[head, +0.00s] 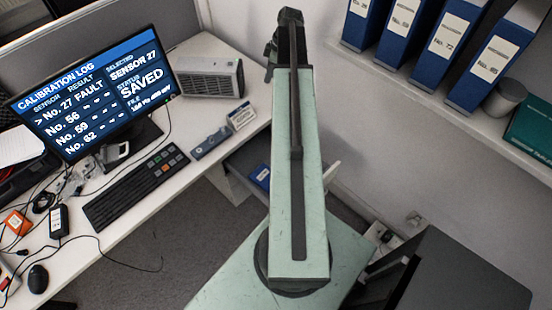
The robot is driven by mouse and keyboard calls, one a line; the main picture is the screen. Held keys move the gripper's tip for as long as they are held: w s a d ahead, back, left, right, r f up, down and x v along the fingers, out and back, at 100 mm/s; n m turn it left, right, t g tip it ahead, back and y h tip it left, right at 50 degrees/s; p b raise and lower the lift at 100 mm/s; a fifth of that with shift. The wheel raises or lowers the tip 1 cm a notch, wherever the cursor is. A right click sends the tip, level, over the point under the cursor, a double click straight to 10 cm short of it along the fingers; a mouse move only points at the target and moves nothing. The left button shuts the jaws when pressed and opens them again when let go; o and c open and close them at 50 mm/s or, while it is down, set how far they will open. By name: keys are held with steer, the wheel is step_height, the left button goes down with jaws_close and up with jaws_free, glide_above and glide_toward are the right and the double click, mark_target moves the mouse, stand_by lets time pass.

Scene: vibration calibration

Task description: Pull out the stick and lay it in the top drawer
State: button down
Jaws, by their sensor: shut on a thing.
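My pale green arm reaches away from me over the desk's right end. My dark gripper (270,62) shows only in part at its far end, left of the arm, and is shut. The stick in its jaws is too small and hidden to make out. The top drawer (230,187) appears pulled open under the desk's right end, beside the arm. A blue item (262,178) lies inside it. The arm hides part of the drawer.
The monitor (95,95) reads "No. 27 FAULT" and "SAVED". A beige grilled box (210,77), a keyboard (136,186), a grey device (211,144) and a small labelled card (241,116) are on the desk. Blue binders (450,48) stand on a shelf at upper right.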

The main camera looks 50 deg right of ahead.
steer(key=s+a+f+t+b, duration=0.1)
steer(key=s+a+f+b, duration=0.1)
steer(key=f+b, duration=1.1)
steer(key=s+a+f+t+y+b, duration=0.1)
steer(key=s+a+f+b, duration=0.1)
steer(key=f+b, duration=1.1)
steer(key=s+a+f+t+y+b, duration=0.1)
steer(key=s+a+f+b, duration=0.2)
steer(key=f+b, duration=1)
steer(key=s+b, duration=0.1)
steer(key=b, duration=0.3)
steer(key=shift+s+f+b, duration=0.25)
steer(key=shift+f+b, duration=0.05)
steer(key=shift+f, duration=0.1)
step_height(320, 180, down, 5)
steer(key=b, duration=0.5)
steer(key=shift+f+b, duration=0.55)
steer(key=shift+b, duration=0.05)
steer(key=c, duration=1.2)
jaws_free()
steer(key=shift+c, duration=0.2)
steer(key=shift+p+v, duration=2)
steer(key=shift+v, duration=0.55)
